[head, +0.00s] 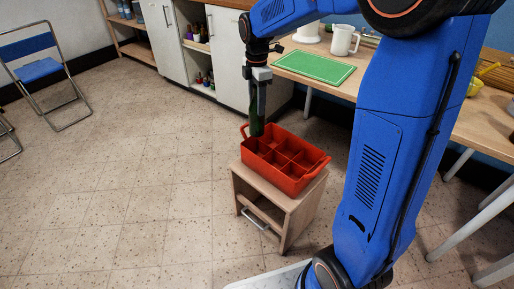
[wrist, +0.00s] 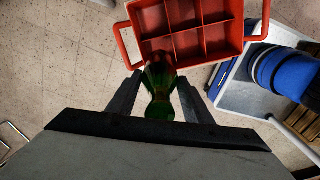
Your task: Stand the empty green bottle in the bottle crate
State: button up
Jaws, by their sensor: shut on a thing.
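My gripper (head: 258,96) is shut on the green bottle (head: 257,126) and holds it upright, pointing down. In the wrist view the green bottle (wrist: 159,88) sits between the two fingers of my gripper (wrist: 160,95). The red bottle crate (head: 284,162) stands on a small wooden cabinet, and its compartments look empty. In the head view the bottle is at the crate's far left corner. In the wrist view the crate (wrist: 251,38) lies ahead, and the bottle overlaps its near left edge. I cannot tell whether the bottle's lower end is inside a compartment or above the rim.
The small wooden cabinet (head: 262,195) with a drawer handle stands under the crate. A table with a green cutting board (head: 314,67) and a white jug (head: 342,40) is behind. White cupboards line the back wall. A blue folding chair (head: 40,70) is far left.

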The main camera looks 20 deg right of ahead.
notch_tip(320, 180, down, 16)
jog(key=shift+r, duration=0.1)
dwell(0.5)
jog(key=o, duration=1.6)
jog(key=shift+f, duration=0.2)
jog(key=shift+c, duration=0.2)
jog(key=shift+r, duration=0.15)
notch_tip(320, 180, up, 12)
jog(key=s+d+r+m+t, duration=0.1)
jog(key=s+d+r+m, duration=0.1)
jog(key=s+r+m, duration=0.5)
jog(key=s+d+m+t, duration=0.2)
jog(key=s+m, duration=0.4)
jog(key=s, duration=0.7)
jog(key=s+d+m+t, duration=0.1)
jog(key=s+d+m, duration=0.2)
jog(key=s, duration=1)
jog(key=m, duration=0.3)
jog(key=shift+s+r+m+t, duration=0.2)
jog(key=shift+m+t, duration=0.1)
jog(key=shift+t, duration=0.1)
